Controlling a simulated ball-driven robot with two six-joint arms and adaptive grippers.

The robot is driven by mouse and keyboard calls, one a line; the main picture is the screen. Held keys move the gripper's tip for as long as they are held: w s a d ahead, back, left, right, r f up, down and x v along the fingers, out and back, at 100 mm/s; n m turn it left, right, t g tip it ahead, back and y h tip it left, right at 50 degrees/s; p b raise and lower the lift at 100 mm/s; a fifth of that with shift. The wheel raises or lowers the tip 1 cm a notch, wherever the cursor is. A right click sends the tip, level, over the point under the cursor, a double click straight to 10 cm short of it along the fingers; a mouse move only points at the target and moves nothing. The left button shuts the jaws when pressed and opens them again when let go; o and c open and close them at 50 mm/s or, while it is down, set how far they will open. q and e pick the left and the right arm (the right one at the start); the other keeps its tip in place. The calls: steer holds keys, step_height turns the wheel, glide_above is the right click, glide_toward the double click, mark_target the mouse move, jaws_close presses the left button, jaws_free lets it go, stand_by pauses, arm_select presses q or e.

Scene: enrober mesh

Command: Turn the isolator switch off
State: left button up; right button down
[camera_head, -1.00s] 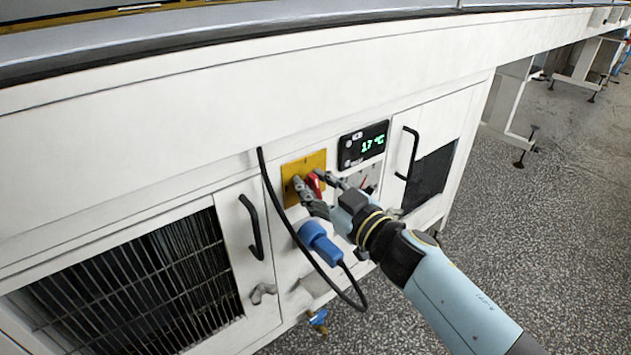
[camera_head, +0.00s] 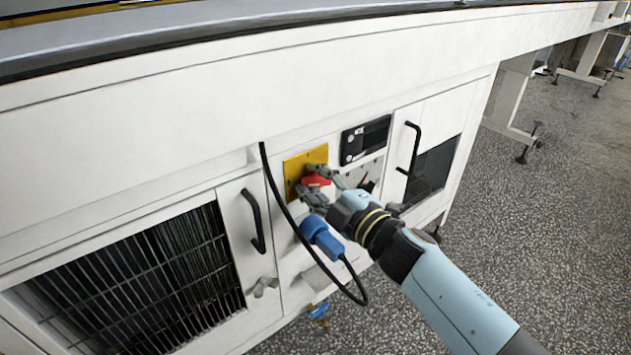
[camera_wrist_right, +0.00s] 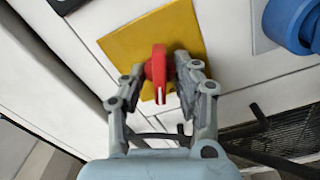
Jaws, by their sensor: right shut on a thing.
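The isolator switch is a red handle (camera_head: 318,181) on a yellow plate (camera_head: 294,167) on the white machine's front panel. My right gripper (camera_head: 314,184) is shut on the red handle, with one finger above it and one below it in the head view. In the right wrist view the red handle (camera_wrist_right: 157,68) stands between the two fingers of the gripper (camera_wrist_right: 160,72), over the yellow plate (camera_wrist_right: 125,42). The handle lies roughly level in the head view. The fingers hide part of the handle and plate. My left gripper is not in view.
A dark display (camera_head: 366,140) sits right of the plate. A blue plug (camera_head: 321,238) with a hanging black cable (camera_head: 287,218) is just below. Black door handles (camera_head: 253,220) stick out on both sides. Speckled floor (camera_head: 560,230) lies open at the right.

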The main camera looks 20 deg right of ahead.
steer(key=n, duration=0.3)
steer(key=shift+f, duration=0.2)
steer(key=shift+n+b, duration=0.35)
steer(key=shift+n, duration=0.25)
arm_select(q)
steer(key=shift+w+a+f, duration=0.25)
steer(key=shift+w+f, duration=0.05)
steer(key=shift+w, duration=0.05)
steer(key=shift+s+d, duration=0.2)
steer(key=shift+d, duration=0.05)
arm_select(e)
steer(key=c, duration=1.4)
jaws_free()
steer(key=shift+o, duration=0.2)
steer(key=shift+s, duration=0.1)
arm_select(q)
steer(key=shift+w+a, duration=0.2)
arm_select(e)
steer(key=v, duration=1.2)
